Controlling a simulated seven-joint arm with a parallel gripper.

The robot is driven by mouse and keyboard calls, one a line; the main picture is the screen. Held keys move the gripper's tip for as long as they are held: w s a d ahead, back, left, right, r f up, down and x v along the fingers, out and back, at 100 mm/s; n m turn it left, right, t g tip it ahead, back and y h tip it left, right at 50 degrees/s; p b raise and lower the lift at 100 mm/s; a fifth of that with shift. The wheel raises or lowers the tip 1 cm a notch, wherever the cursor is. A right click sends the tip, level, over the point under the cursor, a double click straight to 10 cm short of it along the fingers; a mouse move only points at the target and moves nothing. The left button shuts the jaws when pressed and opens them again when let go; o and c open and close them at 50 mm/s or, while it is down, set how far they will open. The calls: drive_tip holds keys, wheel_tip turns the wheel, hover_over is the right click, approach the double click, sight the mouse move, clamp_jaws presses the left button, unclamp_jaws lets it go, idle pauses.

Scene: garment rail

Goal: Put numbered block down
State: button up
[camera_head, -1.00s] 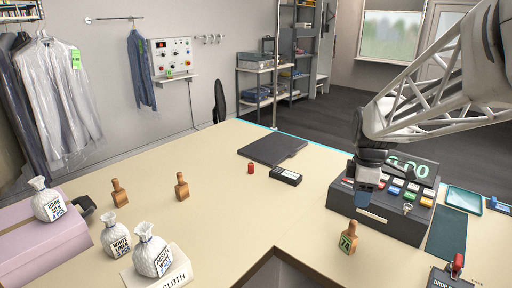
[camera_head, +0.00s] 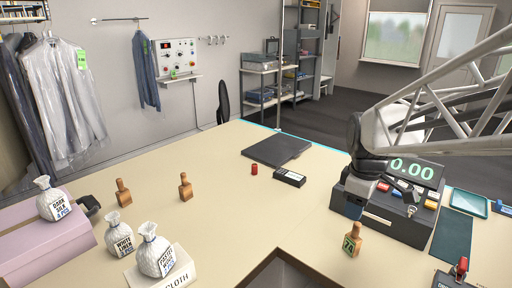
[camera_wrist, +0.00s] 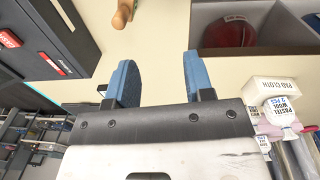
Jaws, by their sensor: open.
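The numbered block (camera_head: 352,242) is wooden, with a knob-like top and a green label that seems to read 76. It stands upright on the counter (camera_head: 225,225), in front of the cash register.
The cash register (camera_head: 390,215) is right beside my gripper. Two similar wooden blocks (camera_head: 123,193) (camera_head: 185,187) stand at the left. White bags (camera_head: 155,256) stand at the front left. A dark-edged opening (camera_head: 280,268) cuts the front counter. The middle counter is clear.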

drive_tip(key=s+a+m+t, duration=0.1)
drive_tip(key=s+a+m, duration=0.3)
drive_tip(key=s, duration=0.3)
drive_tip(key=s+a+m, duration=0.4)
drive_tip(key=s+m, duration=0.2)
drive_tip(key=s, duration=0.2)
drive_tip(key=shift+s+a+f+t, duration=0.15)
drive_tip(key=shift+a+f+t, duration=0.2)
drive_tip(key=shift+f+t, duration=0.05)
